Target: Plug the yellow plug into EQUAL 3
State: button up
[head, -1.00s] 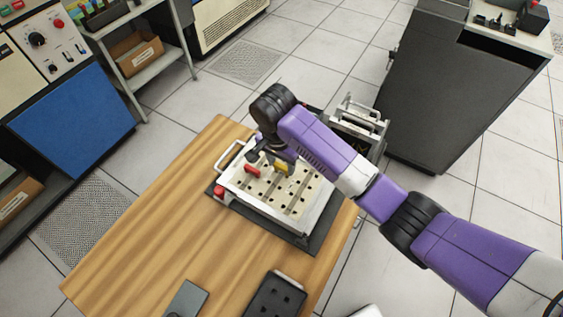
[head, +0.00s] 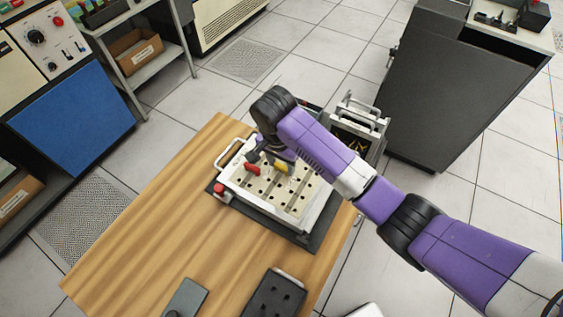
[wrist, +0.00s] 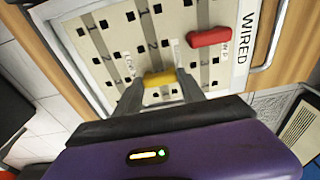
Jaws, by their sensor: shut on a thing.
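The yellow plug (wrist: 160,79) is between the two fingers of my gripper (wrist: 158,85) in the wrist view, close over the cream socket panel. It also shows in the head view (head: 281,168), just below my gripper (head: 276,160). My gripper is shut on it. The cream panel (head: 262,187) has rows of square holes and lies in a metal frame on the wooden table. A red plug (wrist: 208,37) sits on the panel beside the yellow one. I cannot tell whether the yellow plug's tip is in a hole. Labels near the fingers are too small to read.
The frame's rim reads "WIRED" (wrist: 245,40) and has a metal handle. A red button (head: 218,189) is at its left corner. The wooden table (head: 160,220) is mostly clear at left. A black tray with holes (head: 273,297) lies at the front edge.

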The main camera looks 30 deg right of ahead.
aim_at(280, 174)
jog(key=shift+f, duration=0.15)
jog(key=o, duration=1.2)
notch_tip(280, 174, up, 8)
jog(key=shift+s+a+f, duration=0.15)
jog(key=shift+s+a, duration=0.1)
jog(key=shift+a, duration=0.1)
